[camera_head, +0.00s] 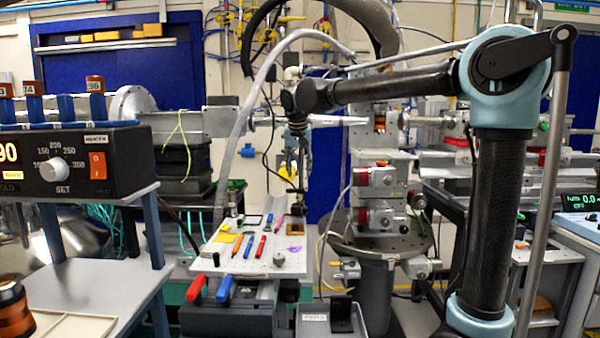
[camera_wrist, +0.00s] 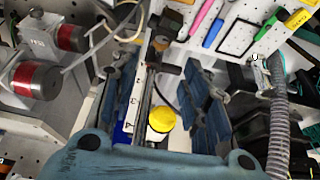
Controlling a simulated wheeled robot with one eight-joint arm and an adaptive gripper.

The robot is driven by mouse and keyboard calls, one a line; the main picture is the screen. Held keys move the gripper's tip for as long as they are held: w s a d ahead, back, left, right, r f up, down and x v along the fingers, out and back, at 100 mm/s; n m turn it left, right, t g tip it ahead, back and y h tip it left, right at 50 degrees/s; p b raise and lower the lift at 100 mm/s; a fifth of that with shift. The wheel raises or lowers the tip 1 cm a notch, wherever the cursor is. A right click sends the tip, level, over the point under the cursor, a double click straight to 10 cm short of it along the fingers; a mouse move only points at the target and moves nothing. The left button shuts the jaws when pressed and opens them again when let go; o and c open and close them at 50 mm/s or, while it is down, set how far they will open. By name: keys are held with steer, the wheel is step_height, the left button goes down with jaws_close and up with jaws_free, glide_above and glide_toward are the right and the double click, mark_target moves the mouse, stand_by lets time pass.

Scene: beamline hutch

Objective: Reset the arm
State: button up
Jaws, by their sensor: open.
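My arm reaches in from the right in the head view, with its forearm level and its wrist above the far side of the white perforated plate (camera_head: 250,265). My gripper (camera_head: 294,182) hangs down from the wrist near the plate's far right edge. In the wrist view my gripper (camera_wrist: 160,72) shows two blue-grey fingers spread apart. I see nothing held between them. A yellow round object (camera_wrist: 161,119) shows beyond the gap between the fingers, and its depth is hard to judge.
Several pens, among them a red pen (camera_head: 261,246), lie on the plate with a grey knob (camera_head: 279,258). A steel stage with red-banded cylinders (camera_head: 376,177) stands close right of my gripper. A control box (camera_head: 70,160) is at left. A grey hose (camera_head: 240,120) arches over the plate.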

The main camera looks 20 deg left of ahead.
steer(key=shift+d, duration=0.15)
steer(key=s+d+f, duration=0.2)
steer(key=d+f, duration=0.1)
steer(key=d, duration=0.7)
steer(key=s+d+f+m+g, duration=0.1)
steer(key=s+d+f, duration=0.2)
steer(key=d, duration=0.6)
steer(key=s+d+f, duration=0.2)
steer(key=d+f, duration=0.1)
steer(key=d, duration=0.7)
steer(key=s+d+f, duration=0.8)
steer(key=s+f, duration=0.2)
steer(key=s+d+f+m+g, duration=0.1)
steer(key=s+d+f, duration=0.6)
steer(key=s+f, duration=0.2)
step_height(320, 180, down, 2)
steer(key=shift+s+d+m+h, duration=0.3)
steer(key=shift+s+d+h, duration=0.1)
steer(key=shift+w+f, duration=0.2)
steer(key=shift+w, duration=0.2)
